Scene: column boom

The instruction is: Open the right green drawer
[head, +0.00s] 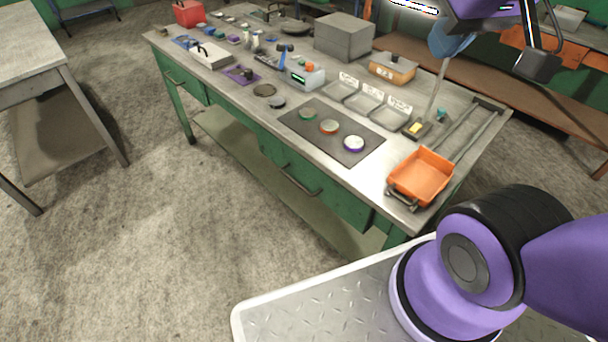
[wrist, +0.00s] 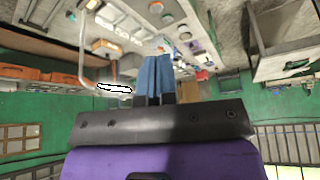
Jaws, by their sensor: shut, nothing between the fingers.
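The right green drawer (head: 335,203) is in the front of the workbench in the head view and looks shut. Its metal bar handle (head: 300,182) is on the green front and nothing touches it. A left green drawer (head: 187,84) with a similar handle looks shut too. My gripper (head: 450,42) is at the top right of the head view, high above the back right of the bench and far from the drawer handle. Its blue fingers show in the wrist view (wrist: 154,78), together and empty. I cannot make out the right drawer in the wrist view.
The workbench top (head: 375,160) carries an orange tray (head: 421,174) at its right front corner, a dark mat (head: 305,125) with three round pieces, and a grey box (head: 344,36). A thin lamp pole (head: 438,88) stands near my gripper. Floor (head: 150,230) before the drawers is clear.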

